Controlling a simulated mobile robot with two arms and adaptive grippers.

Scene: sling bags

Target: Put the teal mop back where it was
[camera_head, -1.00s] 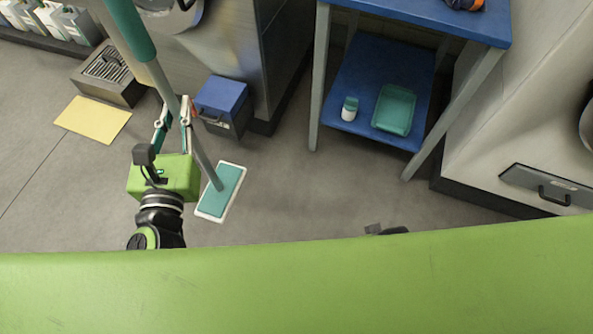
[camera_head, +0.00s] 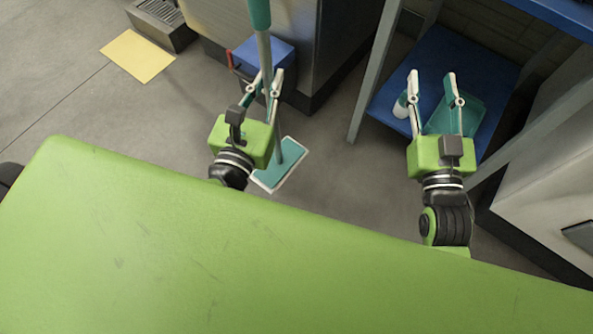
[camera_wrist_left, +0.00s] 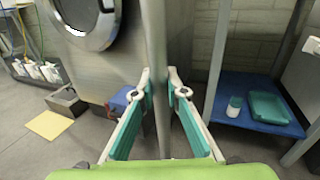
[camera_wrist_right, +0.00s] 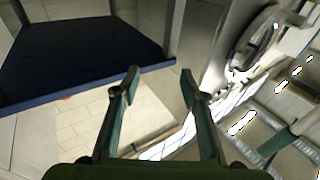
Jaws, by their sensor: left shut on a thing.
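The teal mop stands tilted in front of my left gripper in the head view, with a teal grip at the top, a grey pole (camera_head: 264,55) and a flat teal head (camera_head: 283,166) with a white edge near the floor. My left gripper (camera_head: 264,82) is shut on the pole. In the left wrist view the grey pole (camera_wrist_left: 156,85) runs upright between the two teal-lined fingers (camera_wrist_left: 158,88). My right gripper (camera_head: 431,80) is open and empty, in front of the blue table's lower shelf in the head view. Its spread fingers also show in the right wrist view (camera_wrist_right: 160,82).
A blue-lidded box (camera_head: 262,55) stands beside a steel machine (camera_head: 325,40). A blue shelf (camera_head: 445,50) holds a teal tray (camera_head: 472,112) and a small white jar (camera_head: 401,105). A yellow sheet (camera_head: 138,56) and a floor grate box (camera_head: 160,20) are at left.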

